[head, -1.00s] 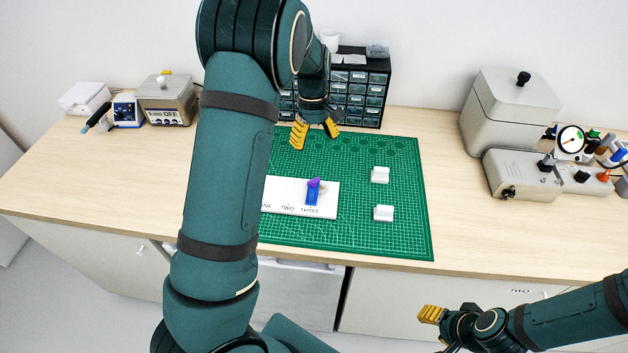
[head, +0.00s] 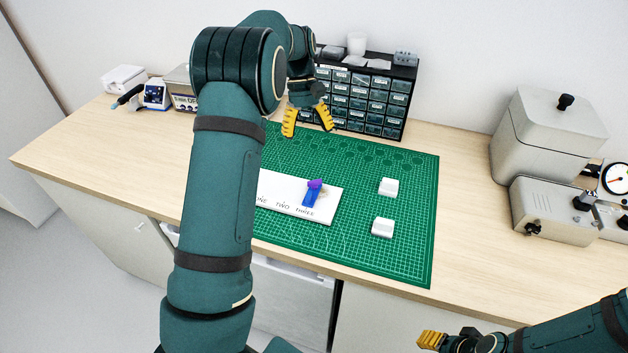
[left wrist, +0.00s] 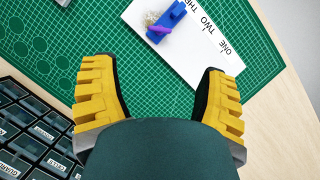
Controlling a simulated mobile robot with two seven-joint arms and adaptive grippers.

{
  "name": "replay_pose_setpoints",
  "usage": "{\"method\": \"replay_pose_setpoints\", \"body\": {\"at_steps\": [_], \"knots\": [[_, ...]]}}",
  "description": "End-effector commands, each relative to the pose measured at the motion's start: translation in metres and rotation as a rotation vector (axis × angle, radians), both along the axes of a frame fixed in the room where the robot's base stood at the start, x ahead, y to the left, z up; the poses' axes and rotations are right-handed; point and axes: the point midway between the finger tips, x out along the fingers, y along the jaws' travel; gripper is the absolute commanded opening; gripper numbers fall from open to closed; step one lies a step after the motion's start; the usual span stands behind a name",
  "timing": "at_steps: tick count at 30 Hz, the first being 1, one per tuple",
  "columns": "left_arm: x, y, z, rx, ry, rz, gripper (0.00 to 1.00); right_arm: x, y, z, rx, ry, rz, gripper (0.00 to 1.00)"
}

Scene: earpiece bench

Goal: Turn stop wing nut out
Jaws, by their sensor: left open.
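A blue stop piece (head: 311,198) stands on a white board (head: 328,206) printed ONE, TWO, THREE, at the THREE end. A purple part (head: 315,184), perhaps the wing nut, sits at its top. In the left wrist view the blue piece (left wrist: 172,16) and the purple part (left wrist: 158,29) show at the top, with a small pale, blurred item beside them. My left gripper (head: 308,121) is open and empty, above the mat behind the board, apart from the stop. My right gripper (head: 431,341) is low at the bottom right, away from the bench things; its jaws are unclear.
A green cutting mat (head: 400,255) lies under the board. Two white blocks (head: 388,187) (head: 382,228) stand right of it. A drawer cabinet (head: 365,98) is close behind my left gripper. A grey machine (head: 545,135) stands at the right. My left arm hides part of the bench.

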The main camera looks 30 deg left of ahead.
Motion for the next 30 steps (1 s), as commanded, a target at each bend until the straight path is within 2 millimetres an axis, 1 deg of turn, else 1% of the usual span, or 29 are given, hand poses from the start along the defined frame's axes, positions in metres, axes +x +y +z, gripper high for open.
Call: {"method": "replay_pose_setpoints", "body": {"at_steps": [12,18,24,30], "knots": [[-0.020,-0.023,-0.073,0.000,0.003,-0.001,0.73,-0.005,0.001,-0.017,0.003,0.011,0.010,0.47],[-0.028,-0.032,-0.102,0.000,0.002,0.001,0.73,-0.007,0.001,-0.022,0.003,0.015,0.012,0.47],[-0.032,-0.037,-0.116,0.000,0.000,0.000,0.73,-0.008,0.002,-0.024,0.005,0.018,0.015,0.47],[-0.032,-0.038,-0.118,0.001,-0.001,0.000,0.73,-0.008,0.001,-0.024,0.005,0.018,0.015,0.47]]}}
